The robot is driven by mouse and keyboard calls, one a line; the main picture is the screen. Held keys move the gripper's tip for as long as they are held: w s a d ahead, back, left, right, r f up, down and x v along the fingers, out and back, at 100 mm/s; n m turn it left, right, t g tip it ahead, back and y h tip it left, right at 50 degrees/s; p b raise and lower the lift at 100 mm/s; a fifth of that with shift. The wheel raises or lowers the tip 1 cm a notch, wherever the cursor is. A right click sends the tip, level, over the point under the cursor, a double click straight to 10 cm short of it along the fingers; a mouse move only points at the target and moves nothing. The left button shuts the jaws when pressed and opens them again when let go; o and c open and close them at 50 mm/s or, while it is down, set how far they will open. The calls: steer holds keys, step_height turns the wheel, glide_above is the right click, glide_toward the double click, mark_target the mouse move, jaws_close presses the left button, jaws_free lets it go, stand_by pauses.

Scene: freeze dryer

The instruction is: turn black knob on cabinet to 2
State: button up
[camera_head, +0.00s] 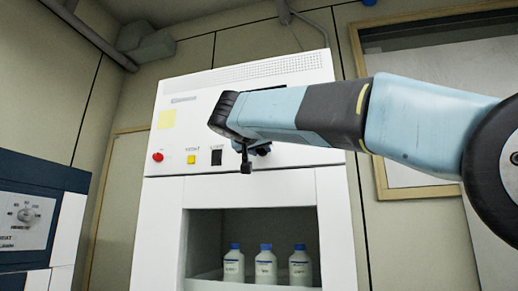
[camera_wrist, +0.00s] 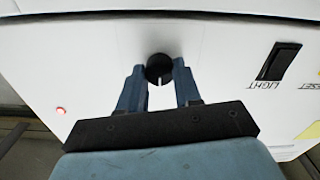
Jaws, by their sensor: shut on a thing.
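The black knob (camera_wrist: 158,67) is on the white front panel of the cabinet (camera_head: 185,125). In the wrist view, which shows the panel upside down, the knob sits between the two fingertips of my gripper (camera_wrist: 158,75). My gripper is shut on it, one finger on each side. A white pointer mark on the knob points down in that view, toward my wrist. I cannot read any numbers around the knob. In the head view my gripper (camera_head: 254,156) is against the panel, and my arm and fingers mostly hide the knob.
A black light switch (camera_head: 216,157), a yellow button (camera_head: 191,159) and a red button (camera_head: 157,157) lie left of my gripper. A small red light (camera_wrist: 60,110) glows on the panel. Below, white bottles (camera_head: 265,266) with blue caps stand in the open chamber. A blue cabinet (camera_head: 40,190) stands at left.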

steer(key=shift+n, duration=0.4)
steer(key=n, duration=1.1)
steer(key=shift+a+f, duration=0.1)
steer(key=shift+a, duration=0.1)
steer(key=shift+n, duration=0.3)
steer(key=o, duration=1)
steer(key=shift+o, duration=0.2)
steer(key=v, duration=1.3)
steer(key=shift+s, duration=0.35)
